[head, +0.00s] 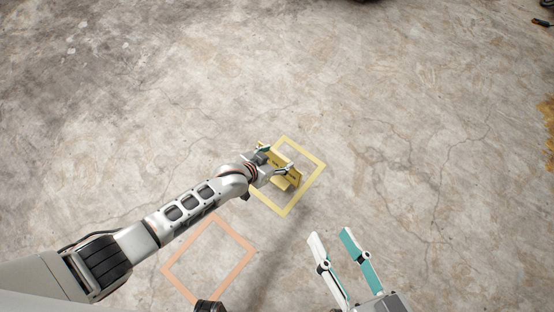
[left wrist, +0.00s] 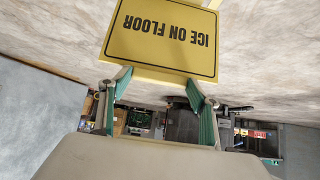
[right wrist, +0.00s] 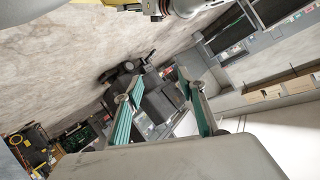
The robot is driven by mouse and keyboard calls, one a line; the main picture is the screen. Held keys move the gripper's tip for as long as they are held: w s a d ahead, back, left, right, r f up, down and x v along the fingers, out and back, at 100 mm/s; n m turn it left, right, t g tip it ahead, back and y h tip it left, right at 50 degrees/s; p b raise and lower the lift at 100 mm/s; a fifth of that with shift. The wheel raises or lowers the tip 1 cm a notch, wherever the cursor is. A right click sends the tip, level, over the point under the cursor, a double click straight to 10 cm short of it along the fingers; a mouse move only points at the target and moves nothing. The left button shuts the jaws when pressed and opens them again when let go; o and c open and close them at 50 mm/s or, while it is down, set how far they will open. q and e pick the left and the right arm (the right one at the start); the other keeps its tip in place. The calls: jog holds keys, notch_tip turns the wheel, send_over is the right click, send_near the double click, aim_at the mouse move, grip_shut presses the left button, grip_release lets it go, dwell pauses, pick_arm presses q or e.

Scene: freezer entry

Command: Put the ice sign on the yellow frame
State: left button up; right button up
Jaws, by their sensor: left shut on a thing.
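The ice sign (head: 287,172) is yellow and stands tilted within the yellow frame outline (head: 313,180) on the floor in the head view. My left gripper (head: 275,161) is at the sign, shut on it. In the left wrist view the sign (left wrist: 165,35) reads "ICE ON FLOOR" upside down, between the fingertips of my left gripper (left wrist: 158,82). Whether its whole base touches the floor is partly hidden by my arm and gripper. My right gripper (head: 330,240) is open and empty at the lower right of the head view; its fingers also show in the right wrist view (right wrist: 160,90).
An orange frame outline (head: 247,246) lies on the floor nearer to me, lower left of the yellow one. Shelving and equipment (right wrist: 150,95) show in the background of the right wrist view.

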aim_at(279, 162)
pick_arm(q)
jog(key=shift+f, duration=0.5)
jog(key=shift+w+r, duration=0.2)
jog(key=shift+s+f, duration=0.1)
jog(key=shift+f, duration=0.2)
jog(key=f, duration=0.1)
jog(key=f+b, duration=0.2)
jog(key=shift+s+f, duration=0.15)
jog(key=shift+s, duration=0.15)
jog(key=shift+w+f+b, duration=0.1)
jog(key=shift+f+b, duration=0.25)
jog(key=shift+w, duration=0.1)
jog(key=shift+w+r, duration=0.2)
pick_arm(e)
jog(key=a+m, duration=0.1)
jog(key=m, duration=0.1)
jog(key=a+m, duration=0.1)
jog(key=m, duration=0.1)
jog(key=shift+s+a+t, duration=0.3)
jog(key=shift+s+a, duration=0.05)
pick_arm(q)
jog(key=shift+f, duration=0.25)
jog(key=o, duration=1.5)
